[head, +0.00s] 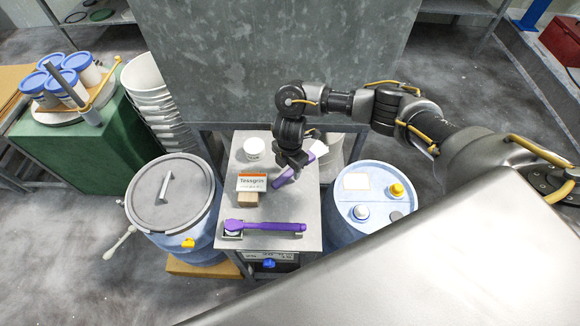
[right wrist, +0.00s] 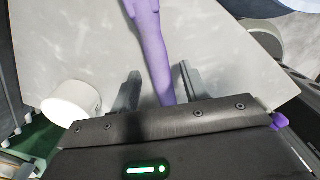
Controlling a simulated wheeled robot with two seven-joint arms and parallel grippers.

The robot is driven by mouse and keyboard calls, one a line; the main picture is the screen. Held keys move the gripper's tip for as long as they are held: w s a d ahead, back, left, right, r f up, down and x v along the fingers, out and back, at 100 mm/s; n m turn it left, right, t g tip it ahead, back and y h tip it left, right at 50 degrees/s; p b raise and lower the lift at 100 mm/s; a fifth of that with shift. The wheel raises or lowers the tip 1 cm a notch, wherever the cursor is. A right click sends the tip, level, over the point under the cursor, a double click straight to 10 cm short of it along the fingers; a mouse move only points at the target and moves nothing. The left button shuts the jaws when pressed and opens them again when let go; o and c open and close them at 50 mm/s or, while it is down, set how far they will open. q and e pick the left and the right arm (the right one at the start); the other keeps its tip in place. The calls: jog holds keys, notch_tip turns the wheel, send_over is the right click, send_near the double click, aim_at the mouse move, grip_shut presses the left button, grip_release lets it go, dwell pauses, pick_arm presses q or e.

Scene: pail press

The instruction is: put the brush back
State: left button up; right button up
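A purple-handled brush (head: 284,178) lies at a slant on the grey bench, partly hidden under my right gripper (head: 290,161). A pale part (head: 319,148) shows at its far right end. In the right wrist view my right gripper (right wrist: 157,87) is open. The purple handle (right wrist: 153,50) runs between its fingers, with gaps on both sides, and passes out of sight at the palm. A second purple tool (head: 270,226) lies along the bench's near part, its wider end at the left. My left gripper is out of view.
A labelled box on a brown block (head: 248,199) and a white cup (head: 254,148) stand left of my right gripper. A lidded blue drum (head: 205,215) is left of the bench (head: 307,208); another drum (head: 347,213) is right. A grey panel (head: 270,60) rises behind.

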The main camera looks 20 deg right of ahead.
notch_tip(320, 180, up, 12)
jog(key=p, duration=0.3)
dwell(0.3)
jog(key=shift+a+r, duration=0.1)
dwell(0.4)
